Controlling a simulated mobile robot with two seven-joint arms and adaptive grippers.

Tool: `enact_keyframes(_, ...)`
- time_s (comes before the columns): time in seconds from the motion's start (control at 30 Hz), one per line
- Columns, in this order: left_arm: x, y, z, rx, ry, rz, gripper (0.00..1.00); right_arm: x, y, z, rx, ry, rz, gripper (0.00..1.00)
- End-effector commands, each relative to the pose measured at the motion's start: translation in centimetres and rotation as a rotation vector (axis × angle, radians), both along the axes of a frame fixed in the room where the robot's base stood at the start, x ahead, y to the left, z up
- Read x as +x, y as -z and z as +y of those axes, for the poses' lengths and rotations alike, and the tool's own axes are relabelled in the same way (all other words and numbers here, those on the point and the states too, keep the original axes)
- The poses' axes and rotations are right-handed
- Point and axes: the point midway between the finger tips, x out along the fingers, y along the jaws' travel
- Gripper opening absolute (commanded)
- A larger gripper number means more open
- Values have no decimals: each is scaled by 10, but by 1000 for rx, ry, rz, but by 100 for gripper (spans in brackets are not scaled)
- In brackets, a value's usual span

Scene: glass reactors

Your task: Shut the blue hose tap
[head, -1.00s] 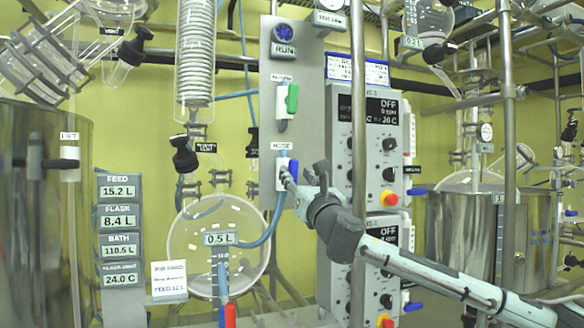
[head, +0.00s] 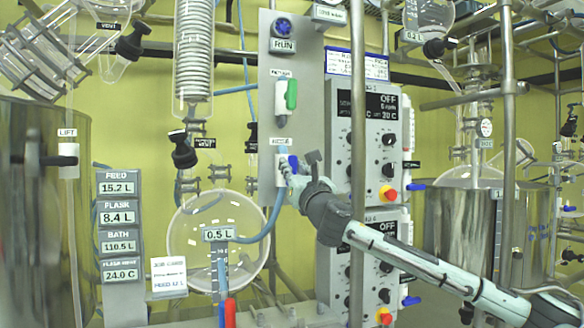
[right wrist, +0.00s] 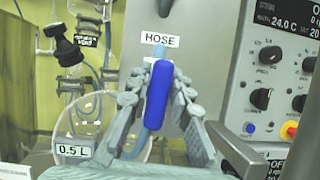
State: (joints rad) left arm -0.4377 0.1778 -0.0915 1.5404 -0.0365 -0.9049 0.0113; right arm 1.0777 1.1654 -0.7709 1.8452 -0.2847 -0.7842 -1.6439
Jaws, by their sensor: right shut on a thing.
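The blue hose tap handle (right wrist: 158,95) stands nearly upright, slightly tilted, under the HOSE label (right wrist: 160,34) in the right wrist view. In the head view only a small part of the blue handle (head: 293,163) shows beside the gripper, on the grey panel. My right gripper (head: 287,170) is at the tap, and in the right wrist view its fingers (right wrist: 158,100) flank the handle on both sides. It is shut on the handle. A blue hose (head: 275,215) runs from below the tap to the round flask. My left gripper is not in view.
A green-handled tap (head: 291,95) sits above on the same panel (head: 305,80). A vertical metal pole (head: 357,130) stands close to my right arm. Control boxes with knobs (head: 375,150) are to the right, and the round glass flask (head: 190,240) is at lower left.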

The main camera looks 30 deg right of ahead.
Motion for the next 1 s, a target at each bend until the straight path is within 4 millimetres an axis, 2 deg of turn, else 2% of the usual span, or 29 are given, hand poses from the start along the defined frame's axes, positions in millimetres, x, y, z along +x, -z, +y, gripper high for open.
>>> enact_keyframes(0.67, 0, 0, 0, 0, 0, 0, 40, 0, 1, 0, 97, -1, -21, 0)
enact_keyframes(1.0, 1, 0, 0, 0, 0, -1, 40, 0, 2, -2, 348, -2, -81, 0)
